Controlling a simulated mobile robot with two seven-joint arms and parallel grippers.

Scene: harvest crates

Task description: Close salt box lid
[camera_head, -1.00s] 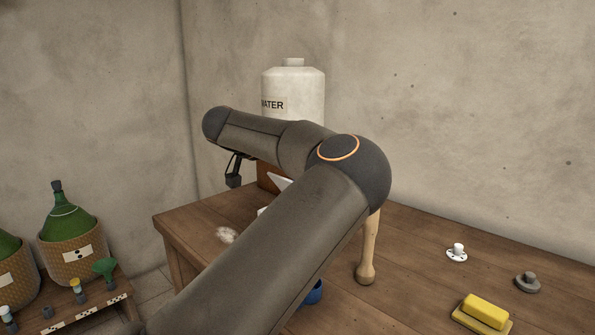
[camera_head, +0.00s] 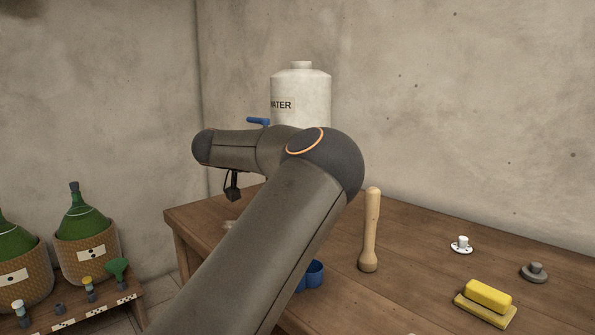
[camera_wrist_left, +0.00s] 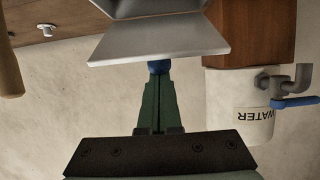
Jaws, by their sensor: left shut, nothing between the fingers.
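In the left wrist view, which is upside down, a pale grey-white object with a flat slanted panel (camera_wrist_left: 160,40) shows at the top; it appears to be the salt box with its lid. My left gripper (camera_wrist_left: 158,68) has green fingers with blue tips, closed together and empty. The tips overlap the panel's edge in the picture; I cannot tell if they touch it. In the head view my left arm hides the box and the fingers. My right gripper is not in view.
The water container (camera_head: 300,95) stands behind my arm on a wooden block (camera_wrist_left: 250,32). A wooden pestle (camera_head: 370,230) stands on the table (camera_head: 430,250), with a blue object (camera_head: 314,273) beside it. Green demijohns (camera_head: 82,222) stand left.

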